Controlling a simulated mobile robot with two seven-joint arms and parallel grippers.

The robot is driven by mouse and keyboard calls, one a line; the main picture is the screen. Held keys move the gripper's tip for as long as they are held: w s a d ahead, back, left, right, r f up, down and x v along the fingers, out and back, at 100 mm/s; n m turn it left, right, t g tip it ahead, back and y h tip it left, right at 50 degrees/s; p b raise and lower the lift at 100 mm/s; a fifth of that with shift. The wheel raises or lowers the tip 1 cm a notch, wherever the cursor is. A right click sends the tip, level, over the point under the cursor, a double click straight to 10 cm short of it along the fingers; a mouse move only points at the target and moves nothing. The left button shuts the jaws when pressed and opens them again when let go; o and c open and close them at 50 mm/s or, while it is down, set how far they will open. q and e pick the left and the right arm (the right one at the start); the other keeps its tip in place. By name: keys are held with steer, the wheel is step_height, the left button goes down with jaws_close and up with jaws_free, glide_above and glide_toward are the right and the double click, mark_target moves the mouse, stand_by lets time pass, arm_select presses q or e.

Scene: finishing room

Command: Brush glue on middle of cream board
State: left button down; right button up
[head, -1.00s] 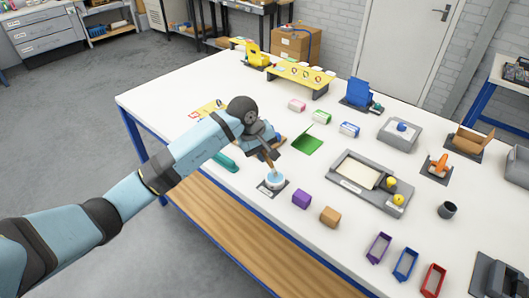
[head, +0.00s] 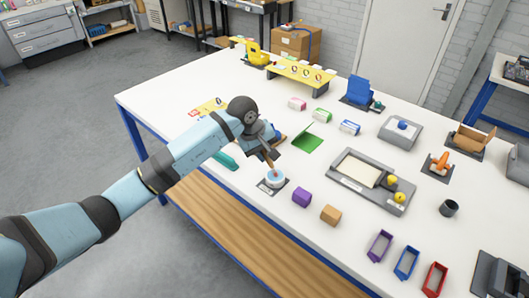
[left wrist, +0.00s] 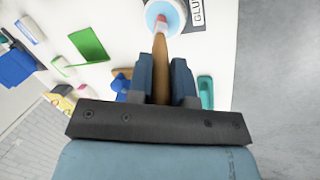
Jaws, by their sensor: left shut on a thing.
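My left gripper (head: 264,145) is shut on a brush with a wooden handle (left wrist: 160,52). The brush points down, and its reddish tip (left wrist: 161,20) is at the opening of the glue pot (head: 275,180). The pot is round, pale blue and white, on a dark labelled mat; it also shows in the left wrist view (left wrist: 176,10), partly cut off. How deep the tip sits in the pot I cannot tell. The cream board (head: 358,168) lies flat in a grey tray (head: 340,183), to the right of the pot. My right gripper is not in view.
A purple block (head: 302,197) and a tan block (head: 330,215) stand right of the pot. A green open folder-like piece (head: 307,140) lies behind. A teal object (head: 226,161) lies beside my arm. Bare white table surrounds these.

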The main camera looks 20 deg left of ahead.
arm_select(q)
steer(key=shift+f+b, duration=0.15)
steer(key=shift+b, duration=0.25)
stand_by(1.4)
step_height(320, 180, up, 2)
steer(key=shift+r+p, duration=0.1)
steer(key=shift+p, duration=0.3)
steer(key=shift+r+p, duration=0.65)
steer(key=shift+r, duration=1.85)
